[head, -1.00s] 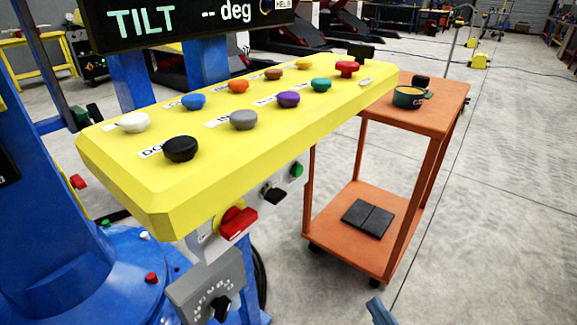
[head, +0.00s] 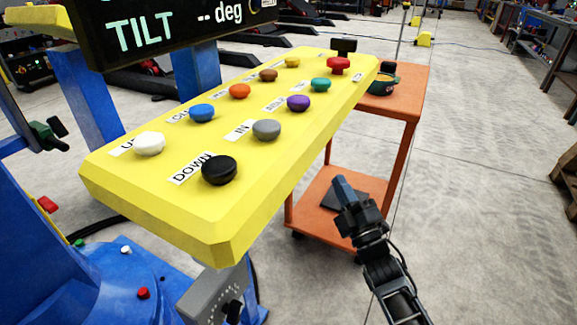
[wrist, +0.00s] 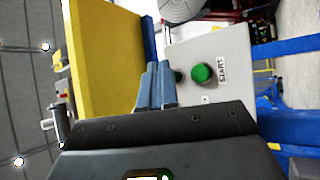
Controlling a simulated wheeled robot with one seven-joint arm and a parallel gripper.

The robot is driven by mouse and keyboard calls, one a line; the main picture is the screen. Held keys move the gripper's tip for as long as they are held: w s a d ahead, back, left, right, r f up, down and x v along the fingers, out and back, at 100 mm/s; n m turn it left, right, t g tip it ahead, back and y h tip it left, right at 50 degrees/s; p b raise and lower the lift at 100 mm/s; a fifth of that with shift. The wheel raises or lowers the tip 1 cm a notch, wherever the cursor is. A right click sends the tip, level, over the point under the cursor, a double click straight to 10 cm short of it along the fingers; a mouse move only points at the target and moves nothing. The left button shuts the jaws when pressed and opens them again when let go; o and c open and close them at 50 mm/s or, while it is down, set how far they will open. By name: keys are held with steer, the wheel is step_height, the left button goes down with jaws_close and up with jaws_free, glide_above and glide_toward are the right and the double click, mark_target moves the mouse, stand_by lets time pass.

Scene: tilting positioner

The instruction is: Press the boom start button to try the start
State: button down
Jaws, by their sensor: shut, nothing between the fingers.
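A round green button (wrist: 202,73) with a START label beside it sits on a light grey panel (wrist: 185,50) in the wrist view. Whether the label names the boom cannot be read. My gripper (wrist: 158,80) is shut and empty, its blue-grey fingertips left of the button in that view and apart from it. A small dark knob (wrist: 179,76) shows between the fingertips and the button. In the head view my gripper (head: 342,186) is right of the yellow control panel (head: 150,205), in front of the orange cart. The START button is hidden there.
The yellow panel carries several coloured buttons, including a black one (head: 219,170) labelled DOWN and a red one (head: 338,65). A TILT display (head: 180,30) stands behind it. The orange cart (head: 400,85) holds a small pot (head: 381,87).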

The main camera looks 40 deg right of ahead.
steer(key=shift+w, duration=0.1)
steer(key=w+a+b, duration=0.3)
steer(key=w+b, duration=0.1)
steer(key=w, duration=0.4)
steer(key=shift+b, duration=0.3)
stand_by(0.3)
steer(key=shift+w+a+f+b, duration=0.1)
steer(key=shift+w+b, duration=0.1)
steer(key=shift+b, duration=0.15)
stand_by(1.6)
steer(key=shift+w+a, duration=0.1)
steer(key=shift+w, duration=0.1)
steer(key=shift+w+a+b, duration=0.15)
steer(key=shift+w+b, duration=0.25)
steer(key=shift+b, duration=0.2)
stand_by(0.6)
stand_by(0.3)
steer(key=shift+s+d+p, duration=0.3)
steer(key=shift+s+p, duration=0.05)
steer(key=shift+s, duration=0.45)
